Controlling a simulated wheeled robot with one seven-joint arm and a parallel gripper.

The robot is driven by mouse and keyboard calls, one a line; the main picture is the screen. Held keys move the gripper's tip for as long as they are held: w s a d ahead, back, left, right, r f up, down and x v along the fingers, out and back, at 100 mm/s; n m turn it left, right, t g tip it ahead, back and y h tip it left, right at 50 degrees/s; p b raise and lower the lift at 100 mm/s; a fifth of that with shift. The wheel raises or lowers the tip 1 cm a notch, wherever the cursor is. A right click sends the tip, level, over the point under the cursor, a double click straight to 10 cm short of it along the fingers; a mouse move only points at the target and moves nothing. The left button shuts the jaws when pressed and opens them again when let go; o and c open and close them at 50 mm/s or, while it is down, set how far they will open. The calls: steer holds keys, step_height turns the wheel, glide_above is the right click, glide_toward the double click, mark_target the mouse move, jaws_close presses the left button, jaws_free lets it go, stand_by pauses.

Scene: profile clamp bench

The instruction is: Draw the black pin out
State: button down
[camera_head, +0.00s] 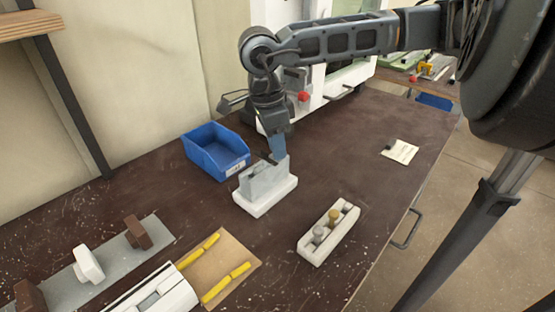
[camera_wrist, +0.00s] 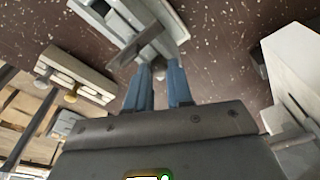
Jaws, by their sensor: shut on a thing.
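A pale clamp block (camera_head: 265,199) with an upright grey plate stands mid-bench. It also shows at the top of the wrist view (camera_wrist: 97,12). My gripper (camera_head: 272,158) points down at the top of the upright plate. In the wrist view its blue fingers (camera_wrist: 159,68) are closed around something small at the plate. The black pin (camera_head: 268,158) seems to be the small dark piece at the fingertips; most of it is hidden by the fingers and plate. I cannot tell how deep it sits.
A blue bin (camera_head: 202,158) stands behind the block. A white holder with round knobs (camera_head: 312,252) lies at front right, and a card with a dark piece (camera_head: 404,153) farther right. Yellow bars (camera_head: 227,284) and a grey plate (camera_head: 110,258) lie front left. Bench between them is clear.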

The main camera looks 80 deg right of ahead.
steer(key=shift+r, duration=0.8)
stand_by(0.6)
step_height(320, 180, up, 8)
steer(key=p, duration=0.3)
stand_by(1.0)
